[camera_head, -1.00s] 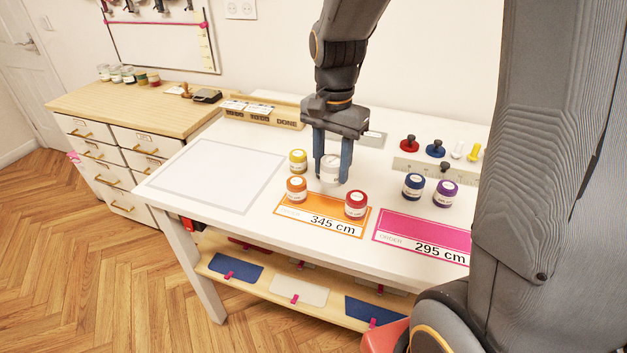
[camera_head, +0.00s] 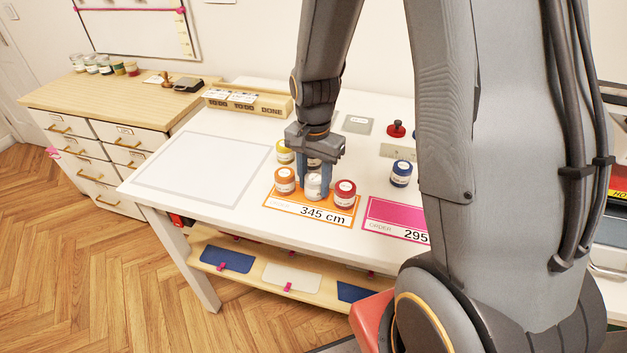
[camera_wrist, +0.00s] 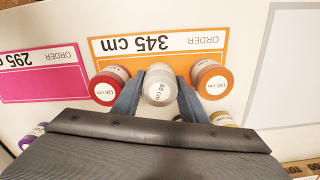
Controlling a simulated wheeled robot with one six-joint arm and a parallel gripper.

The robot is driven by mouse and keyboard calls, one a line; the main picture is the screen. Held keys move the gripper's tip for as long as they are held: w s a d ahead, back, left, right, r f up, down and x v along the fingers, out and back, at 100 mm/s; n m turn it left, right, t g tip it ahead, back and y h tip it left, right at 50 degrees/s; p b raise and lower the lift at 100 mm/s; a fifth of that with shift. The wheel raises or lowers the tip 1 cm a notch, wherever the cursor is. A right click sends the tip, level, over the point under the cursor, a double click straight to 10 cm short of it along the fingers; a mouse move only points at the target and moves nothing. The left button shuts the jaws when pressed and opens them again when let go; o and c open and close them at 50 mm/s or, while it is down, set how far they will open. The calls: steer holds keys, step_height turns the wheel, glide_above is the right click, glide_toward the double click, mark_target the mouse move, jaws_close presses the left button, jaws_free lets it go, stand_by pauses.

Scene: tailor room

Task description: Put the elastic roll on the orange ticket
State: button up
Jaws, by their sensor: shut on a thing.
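My gripper (camera_head: 314,185) points down and is shut on a white elastic roll (camera_head: 313,188). In the wrist view this roll (camera_wrist: 160,86) is labelled 80 cm and sits between the fingers. It is over the orange ticket (camera_head: 283,206), marked 345 cm, between an orange roll (camera_head: 284,182) on the left and a red roll (camera_head: 345,195) on the right. Both of these stand on the ticket. The white roll is upright and low; I cannot tell whether its base touches the ticket. The ticket also shows in the wrist view (camera_wrist: 208,55).
A yellow roll (camera_head: 284,150) stands just behind the ticket, with another item partly hidden behind my gripper. A pink ticket (camera_head: 385,208) lies to the right, with a blue roll (camera_head: 401,174) behind it. A blank pale mat (camera_head: 200,170) lies left.

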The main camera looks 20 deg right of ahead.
mark_target(314, 177)
steer(key=shift+f, duration=0.3)
steer(key=o, duration=0.8)
steer(key=shift+c, duration=0.2)
step_height(314, 177, up, 12)
steer(key=b, duration=0.3)
steer(key=s+f+n+t, duration=0.1)
steer(key=s+f+n, duration=0.4)
steer(key=s+n, duration=0.4)
steer(key=shift+a+f+n, duration=0.15)
steer(key=shift+f+n, duration=0.05)
steer(key=shift+n, duration=0.2)
steer(key=shift+s, duration=0.1)
